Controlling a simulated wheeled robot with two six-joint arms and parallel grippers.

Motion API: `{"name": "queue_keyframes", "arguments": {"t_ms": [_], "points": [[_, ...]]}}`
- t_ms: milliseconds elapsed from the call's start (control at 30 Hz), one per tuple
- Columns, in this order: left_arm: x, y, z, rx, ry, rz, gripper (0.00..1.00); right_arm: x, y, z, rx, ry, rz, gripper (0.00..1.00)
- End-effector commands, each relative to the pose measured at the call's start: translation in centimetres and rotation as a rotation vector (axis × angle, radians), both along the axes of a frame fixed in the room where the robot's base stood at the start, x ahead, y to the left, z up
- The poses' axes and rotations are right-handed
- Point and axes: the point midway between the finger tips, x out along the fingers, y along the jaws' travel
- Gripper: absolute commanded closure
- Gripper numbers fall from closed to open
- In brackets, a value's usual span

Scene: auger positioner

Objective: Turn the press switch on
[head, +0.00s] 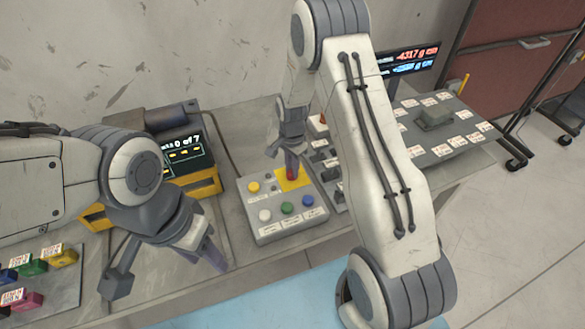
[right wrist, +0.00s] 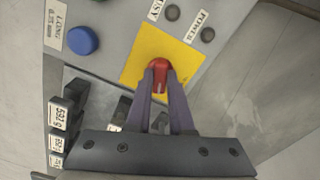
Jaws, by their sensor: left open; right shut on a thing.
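The red switch knob (right wrist: 159,66) sits on a yellow square plate (right wrist: 150,52) on the grey control box (head: 262,218). My right gripper (right wrist: 159,75) points down at it, and its two fingers are shut on the red knob. In the head view the right gripper (head: 291,168) is over the yellow plate, and only a little red shows at its fingertips. I cannot tell which way the knob is turned. My left gripper (head: 218,262) is open and empty, low to the left of the control box.
The box also carries yellow (head: 253,187), white (head: 264,215), green (head: 287,208) and blue (head: 308,201) buttons. A display (head: 185,150) reading "0 of 7" stands behind left. A scale (head: 435,117) with a lit readout (head: 412,57) is at right. Coloured blocks (head: 33,268) lie at left.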

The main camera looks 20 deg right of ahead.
Motion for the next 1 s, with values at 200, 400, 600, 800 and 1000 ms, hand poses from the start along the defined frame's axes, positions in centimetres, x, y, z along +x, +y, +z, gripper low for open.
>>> {"name": "queue_keyframes", "arguments": {"t_ms": [200,400,600,800,1000], "points": [[0.00,0.00,-0.20,0.000,0.000,0.000,0.50,0.06,0.02,0.06,0.000,-0.002,-0.178,1.00],[0.00,0.00,-0.29,0.000,0.000,0.000,0.50,0.06,0.02,0.07,0.000,-0.002,-0.299,1.00],[0.00,0.00,-0.34,0.000,0.000,0.000,0.50,0.07,0.02,0.09,0.000,-0.002,-0.370,1.00],[0.00,0.00,-0.36,0.000,0.000,0.000,0.50,0.08,0.01,0.11,0.000,-0.002,-0.401,1.00],[0.00,0.00,-0.36,0.000,0.000,0.000,0.50,0.08,0.01,0.11,0.000,-0.002,-0.407,1.00]]}}
